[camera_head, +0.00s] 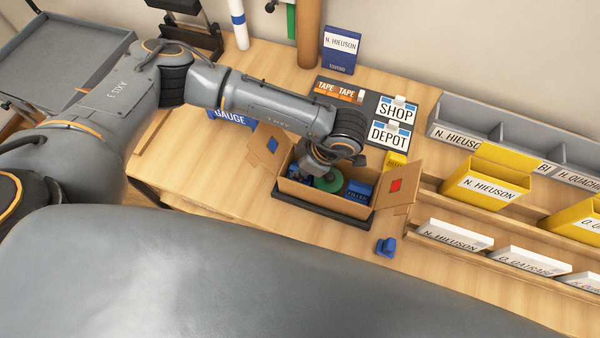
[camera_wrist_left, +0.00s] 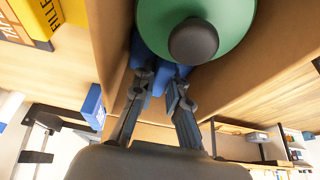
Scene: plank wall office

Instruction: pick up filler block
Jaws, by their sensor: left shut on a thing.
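My left gripper (camera_head: 318,174) reaches down into an open cardboard box (camera_head: 310,197) in the head view. In the left wrist view its fingers (camera_wrist_left: 160,82) are shut on a blue block (camera_wrist_left: 153,66), which is mostly hidden by the fingers and a green disc. The green disc (camera_head: 328,181) with a dark knob (camera_wrist_left: 193,41) lies in the box beside the gripper. Another blue piece (camera_head: 358,190) with a small label sits at the box's right end. A yellow carton (camera_wrist_left: 30,22) lettered like "FILLER" shows in the left wrist view. My right gripper is not in view.
A small blue object (camera_head: 386,247) lies on the table in front. Yellow bins (camera_head: 485,185) and grey trays stand at the right. A blue gauge box (camera_head: 228,117) is behind my arm.

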